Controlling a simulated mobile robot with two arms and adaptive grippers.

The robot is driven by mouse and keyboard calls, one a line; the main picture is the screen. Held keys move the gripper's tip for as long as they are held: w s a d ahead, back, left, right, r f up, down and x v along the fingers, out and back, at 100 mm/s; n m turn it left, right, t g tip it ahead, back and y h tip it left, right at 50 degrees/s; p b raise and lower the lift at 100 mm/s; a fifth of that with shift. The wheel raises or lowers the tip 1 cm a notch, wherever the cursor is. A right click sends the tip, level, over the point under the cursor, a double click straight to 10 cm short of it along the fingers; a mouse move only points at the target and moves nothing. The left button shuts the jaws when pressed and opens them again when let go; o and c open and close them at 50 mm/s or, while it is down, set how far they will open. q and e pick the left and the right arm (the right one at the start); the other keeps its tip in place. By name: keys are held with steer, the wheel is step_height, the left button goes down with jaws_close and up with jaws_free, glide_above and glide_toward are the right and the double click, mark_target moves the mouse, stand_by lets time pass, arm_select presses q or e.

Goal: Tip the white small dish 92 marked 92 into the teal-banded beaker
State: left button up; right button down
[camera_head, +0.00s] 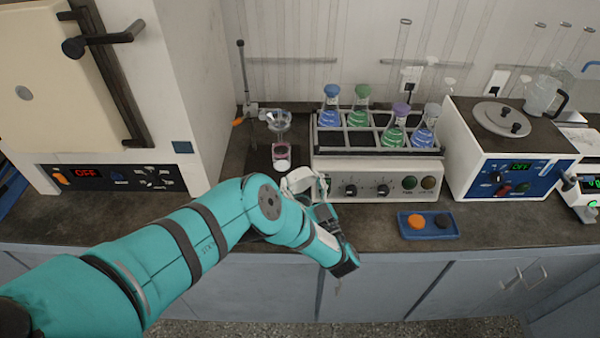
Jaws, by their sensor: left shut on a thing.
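My left arm reaches in from the left, and its gripper (323,212) is at the front of the bench, partly hidden by my own wrist. It is shut on a white object (299,179), which looks like the small dish; its marking cannot be read. The object is in front of the shaker's left end, and its tilt and contents cannot be told. I cannot clearly make out the teal-banded beaker; my arm covers part of the bench there. My right gripper is not in view.
A shaker rack (378,150) holds several stoppered flasks. Left of it are a stand with a funnel (279,122) and a white-topped item (282,164). A blue tray (428,225) lies in front on the right.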

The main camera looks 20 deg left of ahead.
arm_select(q)
steer(key=shift+s, duration=0.1)
stand_by(0.4)
steer(key=w+a+r+g+h+p, duration=0.1)
steer(key=g+h+p, duration=0.1)
steer(key=p, duration=0.3)
steer(key=shift+r+p, duration=0.2)
steer(key=shift+p, duration=0.1)
steer(key=shift+w+f, duration=0.1)
steer(key=shift+f+g, duration=0.25)
steer(key=shift+g, duration=0.05)
